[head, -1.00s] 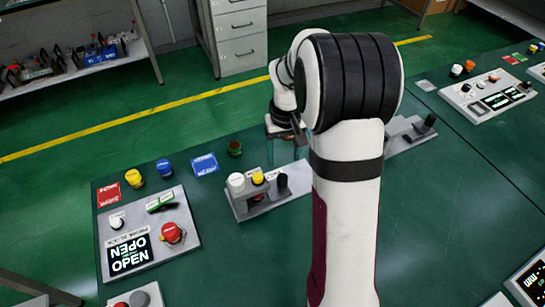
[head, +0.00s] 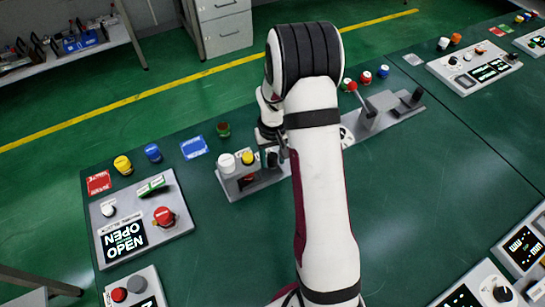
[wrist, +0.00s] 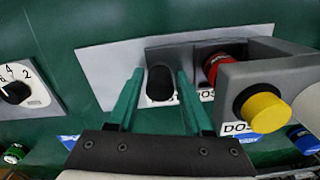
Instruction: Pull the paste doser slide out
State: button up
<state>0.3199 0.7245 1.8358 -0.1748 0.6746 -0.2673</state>
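The paste doser (head: 240,180) stands on the green bench left of my arm in the head view, a grey unit with white and yellow caps on top. In the wrist view its housing (wrist: 275,80) is at right, with a yellow button (wrist: 264,108) and a red round part (wrist: 216,66) in its recess. The black slide handle (wrist: 161,84) stands upright on the grey base left of the housing. My gripper (wrist: 160,76) is open, its two green fingers on either side of the handle. A narrow gap seems to show on each side; contact is unclear.
A control panel (head: 145,215) with a red button and OPEN display lies left of the doser. Right of my arm is another grey unit with a lever (head: 366,112). A numbered dial (wrist: 15,92) sits left in the wrist view.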

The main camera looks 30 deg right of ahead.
grip_shut()
dwell(1.1)
